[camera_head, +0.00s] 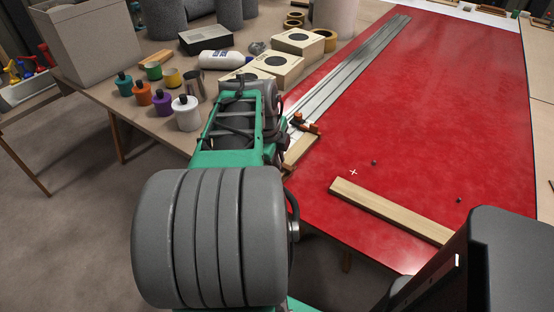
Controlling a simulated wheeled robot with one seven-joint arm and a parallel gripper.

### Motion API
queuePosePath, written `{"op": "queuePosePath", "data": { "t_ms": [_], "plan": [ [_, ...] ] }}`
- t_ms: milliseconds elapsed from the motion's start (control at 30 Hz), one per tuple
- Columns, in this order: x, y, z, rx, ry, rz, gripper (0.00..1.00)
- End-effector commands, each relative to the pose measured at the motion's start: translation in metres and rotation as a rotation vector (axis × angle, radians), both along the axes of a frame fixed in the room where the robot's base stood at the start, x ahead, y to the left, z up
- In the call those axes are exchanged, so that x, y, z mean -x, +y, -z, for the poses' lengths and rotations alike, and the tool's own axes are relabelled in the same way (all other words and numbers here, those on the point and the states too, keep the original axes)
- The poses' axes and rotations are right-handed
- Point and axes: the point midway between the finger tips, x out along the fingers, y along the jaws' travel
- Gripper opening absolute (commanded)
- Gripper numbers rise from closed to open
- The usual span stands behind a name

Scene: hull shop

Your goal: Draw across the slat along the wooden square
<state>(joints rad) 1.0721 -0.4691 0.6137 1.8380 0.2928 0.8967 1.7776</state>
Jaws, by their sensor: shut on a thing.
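A light wooden slat (390,211) lies on the red panel (430,110), slanting from the middle down to the right. Its right end reaches close to a dark part at the lower right. A shorter piece of wood (299,150), possibly the wooden square, lies at the near end of the metal rails and is partly hidden by my arm; its full shape cannot be told. My gripper and anything in it are hidden behind my green and grey arm. No marking tool can be made out.
Long metal rails (350,66) run along the panel's left edge, with a small orange and black item (304,123) near their end. Two small dark knobs (374,162) (459,199) and a white cross (353,172) lie near the slat. Jars (186,113) and boxes crowd the left table.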

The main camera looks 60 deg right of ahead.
Motion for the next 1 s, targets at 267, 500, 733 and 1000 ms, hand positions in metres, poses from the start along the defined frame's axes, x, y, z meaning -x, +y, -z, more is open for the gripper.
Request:
{"op": "queuePosePath", "data": {
  "t_ms": [267,500,733,1000],
  "plan": [
    [-0.005,-0.001,0.0,0.001,0.0,-0.001,0.0],
    [-0.01,-0.001,0.002,-0.002,0.0,-0.001,0.0],
    [-0.015,-0.002,0.001,-0.001,0.0,-0.001,0.0],
    [-0.02,-0.003,0.001,0.0,0.0,-0.001,0.0]
  ]
}}
